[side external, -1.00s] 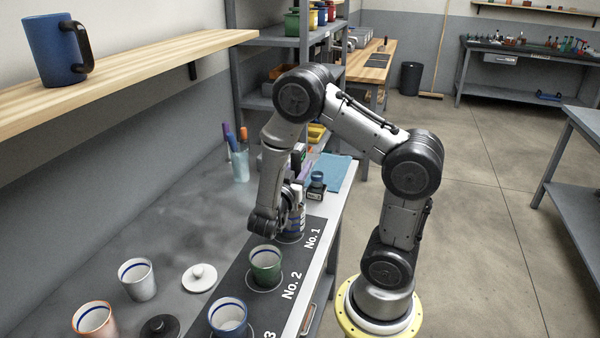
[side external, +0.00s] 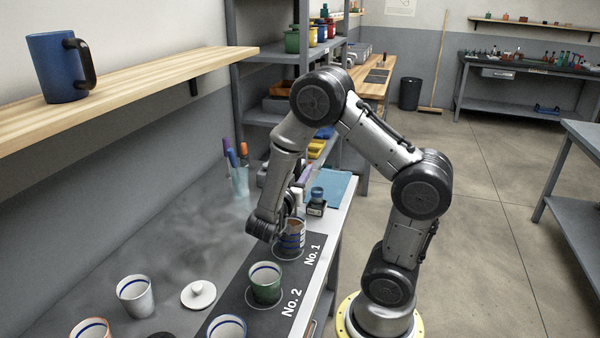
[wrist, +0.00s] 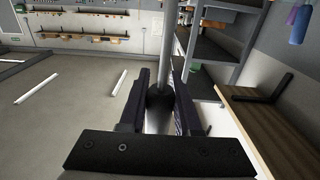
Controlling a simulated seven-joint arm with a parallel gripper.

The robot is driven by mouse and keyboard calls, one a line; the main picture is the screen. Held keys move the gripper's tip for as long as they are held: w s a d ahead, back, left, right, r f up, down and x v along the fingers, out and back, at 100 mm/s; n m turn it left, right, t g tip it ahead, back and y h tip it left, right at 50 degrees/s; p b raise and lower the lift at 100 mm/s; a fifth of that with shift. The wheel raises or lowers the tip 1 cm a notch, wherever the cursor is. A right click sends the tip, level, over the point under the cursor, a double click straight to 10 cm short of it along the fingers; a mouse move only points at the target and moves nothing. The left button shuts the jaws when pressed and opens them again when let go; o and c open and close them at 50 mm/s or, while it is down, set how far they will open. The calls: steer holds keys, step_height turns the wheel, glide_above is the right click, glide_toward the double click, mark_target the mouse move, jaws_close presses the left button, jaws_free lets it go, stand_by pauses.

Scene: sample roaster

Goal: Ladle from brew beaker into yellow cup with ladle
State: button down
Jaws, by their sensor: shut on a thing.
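In the wrist view my gripper (wrist: 160,92) is shut on a thin grey rod, which looks like the ladle's handle (wrist: 167,45). The ladle's bowl is not visible. In the side view my wrist is low over the No. 1 spot, and my fingers are mostly hidden. A blue-banded vessel with a brownish inside, possibly the brew beaker (side external: 292,242), stands on No. 1, partly behind my wrist. Whether the ladle is inside it cannot be told. I cannot pick out a yellow cup.
A white cup (side external: 135,298), a white lid (side external: 198,294) and an orange-rimmed cup (side external: 90,329) are on the left. A dark ink bottle (side external: 316,204) and pen holder (side external: 239,184) stand behind.

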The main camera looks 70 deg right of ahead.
steer(key=shift+r, duration=0.1)
steer(key=shift+r, duration=1.9)
